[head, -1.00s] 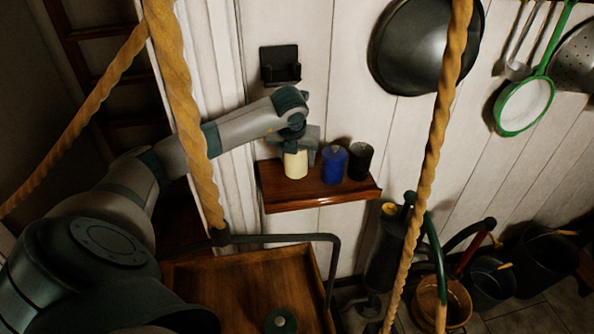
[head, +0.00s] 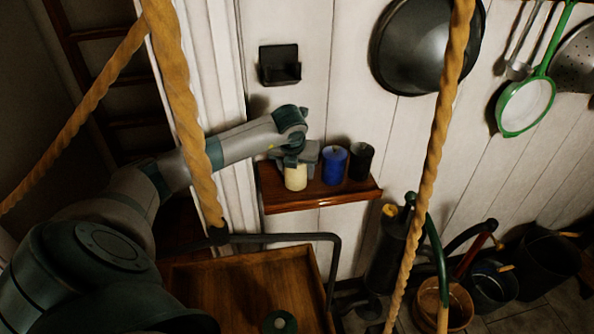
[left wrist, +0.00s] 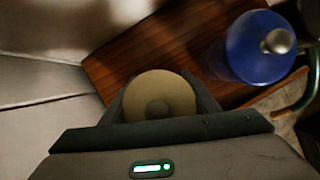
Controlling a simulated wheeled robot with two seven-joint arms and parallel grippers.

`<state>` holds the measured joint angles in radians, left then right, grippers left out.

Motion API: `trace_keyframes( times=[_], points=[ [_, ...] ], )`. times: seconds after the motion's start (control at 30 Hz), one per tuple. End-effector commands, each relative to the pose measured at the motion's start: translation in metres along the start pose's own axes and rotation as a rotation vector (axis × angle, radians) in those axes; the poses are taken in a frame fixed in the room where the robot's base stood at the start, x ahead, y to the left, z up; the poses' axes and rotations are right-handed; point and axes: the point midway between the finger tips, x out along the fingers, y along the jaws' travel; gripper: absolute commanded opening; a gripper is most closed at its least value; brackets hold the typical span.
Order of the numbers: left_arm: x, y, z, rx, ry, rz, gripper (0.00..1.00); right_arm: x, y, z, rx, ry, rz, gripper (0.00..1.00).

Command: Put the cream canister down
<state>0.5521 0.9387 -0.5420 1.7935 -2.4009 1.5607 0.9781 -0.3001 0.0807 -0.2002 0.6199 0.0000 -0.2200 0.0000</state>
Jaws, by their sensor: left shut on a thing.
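The cream canister (head: 296,178) is upright at the left part of the small wooden wall shelf (head: 322,196). My left gripper (head: 295,163) is shut on its upper part from above. In the left wrist view the canister's round top (left wrist: 158,96) sits between the two fingers. Its base appears at or just above the shelf board; I cannot tell whether it touches. A blue canister (head: 334,165) stands on the shelf just to its right, apart from it, and a black canister (head: 361,161) stands further right. My right gripper is not in view.
A black holder (head: 280,66) is fixed to the wall above the shelf. Thick ropes (head: 436,150) hang in front. A wooden tray table (head: 225,285) with a metal rail is below left. Pans hang on the wall at the right.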

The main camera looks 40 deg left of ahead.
Motion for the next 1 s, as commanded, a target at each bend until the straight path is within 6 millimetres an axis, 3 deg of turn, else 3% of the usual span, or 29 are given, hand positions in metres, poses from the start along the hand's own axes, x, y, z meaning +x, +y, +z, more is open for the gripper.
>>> trace_keyframes(
  times=[0.17,0.2,0.27,0.73,1.0],
  points=[
    [0.002,0.0,0.0,0.0,-0.002,-0.001,0.18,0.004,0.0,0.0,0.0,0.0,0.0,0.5],
    [0.002,0.0,-0.001,0.0,0.0,0.0,0.59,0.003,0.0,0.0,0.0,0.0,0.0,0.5],
    [0.002,0.0,-0.001,0.0,0.0,0.0,0.73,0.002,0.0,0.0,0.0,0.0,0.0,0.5],
    [-0.003,0.0,0.001,0.0,-0.001,0.0,0.73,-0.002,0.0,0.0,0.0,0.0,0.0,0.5],
    [-0.037,0.0,0.002,0.002,-0.003,-0.001,0.73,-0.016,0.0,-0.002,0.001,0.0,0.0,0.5]
  ],
)
